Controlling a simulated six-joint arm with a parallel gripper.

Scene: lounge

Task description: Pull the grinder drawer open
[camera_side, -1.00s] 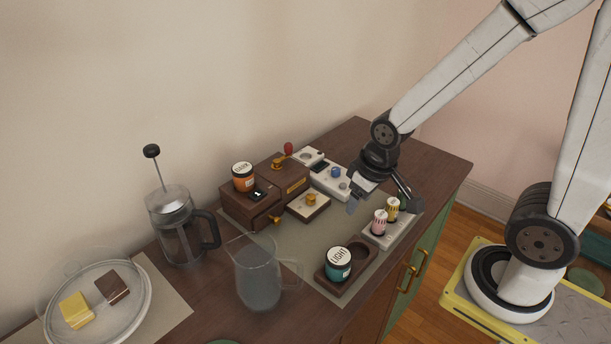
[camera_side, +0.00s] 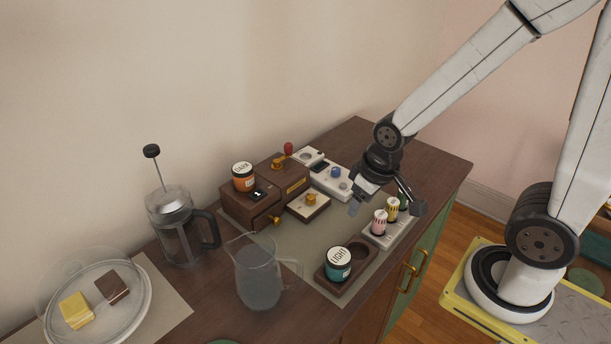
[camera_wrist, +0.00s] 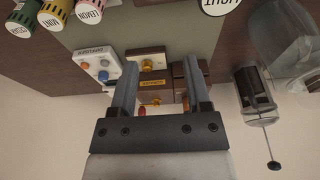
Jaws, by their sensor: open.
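The brown wooden grinder (camera_side: 283,182) stands against the wall, with a red-knobbed crank on top and a brass label on its front. It also shows upside down in the wrist view (camera_wrist: 153,85), beyond my fingers. A small brass knob (camera_side: 275,219) sits low on the front of the wooden part at left. I cannot tell whether that front is a drawer face. A cream-topped block (camera_side: 308,206) with a brass knob is in front of the labelled side. My gripper (camera_wrist: 160,66) is open and empty, above the mat and right of the grinder (camera_side: 358,206).
An orange jar (camera_side: 243,178) stands on the wooden part at left. A white control panel (camera_side: 330,179) is right of the grinder. Small capped bottles (camera_side: 380,221) and a teal jar (camera_side: 338,264) stand in front. A glass jug (camera_side: 257,274) and French press (camera_side: 177,230) are left.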

